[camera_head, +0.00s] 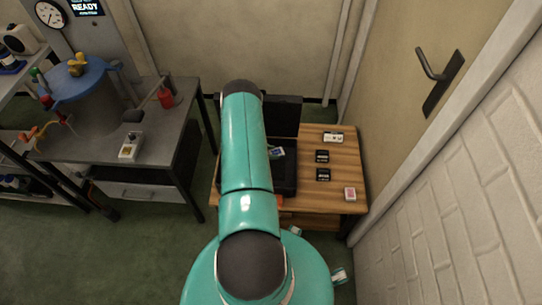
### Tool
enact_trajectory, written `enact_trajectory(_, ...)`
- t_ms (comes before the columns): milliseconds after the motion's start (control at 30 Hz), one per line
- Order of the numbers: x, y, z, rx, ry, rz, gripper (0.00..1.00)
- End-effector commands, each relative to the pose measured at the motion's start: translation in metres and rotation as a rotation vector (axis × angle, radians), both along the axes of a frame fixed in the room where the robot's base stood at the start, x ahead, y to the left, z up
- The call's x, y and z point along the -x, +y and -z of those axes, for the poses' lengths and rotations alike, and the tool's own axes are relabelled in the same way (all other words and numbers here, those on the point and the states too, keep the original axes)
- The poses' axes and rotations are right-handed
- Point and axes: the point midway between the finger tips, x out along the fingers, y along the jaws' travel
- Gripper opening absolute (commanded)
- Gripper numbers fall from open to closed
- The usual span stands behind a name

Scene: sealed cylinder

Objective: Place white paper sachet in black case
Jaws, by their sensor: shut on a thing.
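The black case (287,177) stands open on the wooden table, with its dark lid (284,112) raised at the back. My teal arm covers its left part. My gripper is hidden behind my own arm.
Right of the case, the wooden table (310,202) holds a white item (333,137), two small black items (322,156) (323,174) and a pink-and-white packet (350,194). A grey workbench (165,140) stands left. A wall and a door with a dark handle (440,80) bound the right.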

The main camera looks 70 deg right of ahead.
Motion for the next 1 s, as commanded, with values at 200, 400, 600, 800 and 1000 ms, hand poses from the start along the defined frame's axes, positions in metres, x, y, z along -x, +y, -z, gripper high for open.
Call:
enact_trajectory(200,-0.003,-0.012,0.015,0.0,0.0,0.0,0.18)
enact_trajectory(400,-0.003,-0.011,0.041,-0.002,0.0,0.0,0.18)
enact_trajectory(600,-0.003,-0.012,0.045,0.0,0.0,-0.001,0.18)
enact_trajectory(800,-0.003,-0.012,0.047,0.0,0.0,-0.001,0.18)
enact_trajectory(1000,-0.003,-0.012,0.047,0.0,0.0,-0.001,0.62)
